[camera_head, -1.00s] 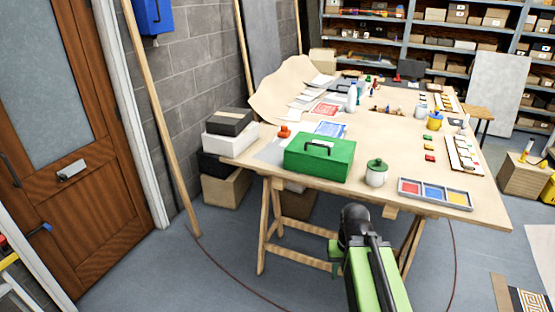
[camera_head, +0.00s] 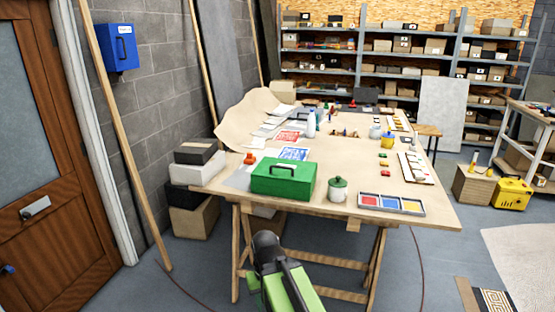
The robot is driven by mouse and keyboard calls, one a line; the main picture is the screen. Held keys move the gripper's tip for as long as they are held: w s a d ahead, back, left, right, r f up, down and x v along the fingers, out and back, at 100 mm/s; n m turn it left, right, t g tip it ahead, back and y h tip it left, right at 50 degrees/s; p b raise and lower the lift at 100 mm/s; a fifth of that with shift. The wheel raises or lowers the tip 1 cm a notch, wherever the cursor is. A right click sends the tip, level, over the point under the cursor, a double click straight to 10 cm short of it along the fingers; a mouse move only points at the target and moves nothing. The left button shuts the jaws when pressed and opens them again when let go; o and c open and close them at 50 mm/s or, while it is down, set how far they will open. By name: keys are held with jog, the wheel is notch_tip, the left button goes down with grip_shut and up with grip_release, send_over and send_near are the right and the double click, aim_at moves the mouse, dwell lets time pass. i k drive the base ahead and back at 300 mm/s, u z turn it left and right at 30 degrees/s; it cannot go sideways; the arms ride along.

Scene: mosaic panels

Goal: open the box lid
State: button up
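A green box (camera_head: 283,186) with a closed lid and a dark handle (camera_head: 283,168) on top sits near the front edge of the wooden worktable (camera_head: 430,203). A blue box (camera_head: 117,47) with a dark handle on its front hangs on the grey block wall at the upper left; its front looks closed. My green and black arm shows at the bottom centre, below and in front of the table. My gripper's fingertips cannot be made out, so its opening is unclear. The arm is apart from both boxes.
A lidded jar (camera_head: 338,190) and a tray of coloured squares (camera_head: 391,204) stand right of the green box. Stacked boxes (camera_head: 197,170) are at the table's left. A leaning plank (camera_head: 128,140) stands before the wall.

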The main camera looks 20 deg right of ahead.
aim_at(285, 164)
jog(key=z, duration=0.05)
jog(key=i, duration=1.4)
jog(key=z, duration=0.4)
jog(key=k, duration=0.75)
jog(key=z, duration=0.2)
jog(key=i, duration=0.9)
jog(key=u, duration=0.1)
